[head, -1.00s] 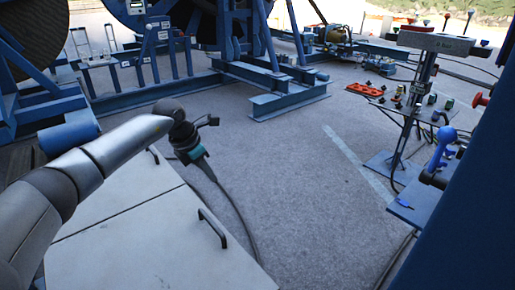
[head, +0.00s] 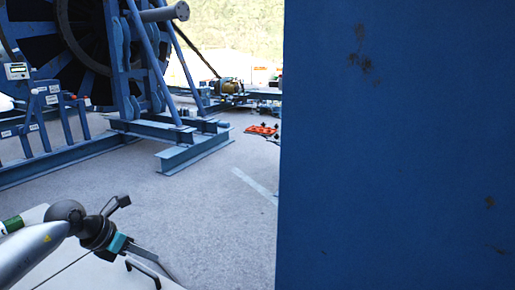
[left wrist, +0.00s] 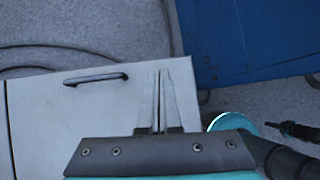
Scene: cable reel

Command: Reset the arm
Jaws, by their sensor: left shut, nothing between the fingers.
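My left arm comes in from the lower left of the head view. Its gripper (head: 154,256) points right and down, above a pale cabinet top (head: 88,276). In the left wrist view the two fingers (left wrist: 160,74) lie side by side, shut, with nothing between them. They are over the pale panel (left wrist: 50,130) there, near its far edge and to the right of a dark handle (left wrist: 95,78). I cannot tell the height of the fingers above the panel. My right gripper is not in view.
A large blue panel (head: 400,150) fills the right half of the head view and hides what is behind it. A blue reel frame (head: 185,150) stands at the back left. An orange item (head: 261,130) lies on the floor beyond. Grey floor (head: 215,215) between is open.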

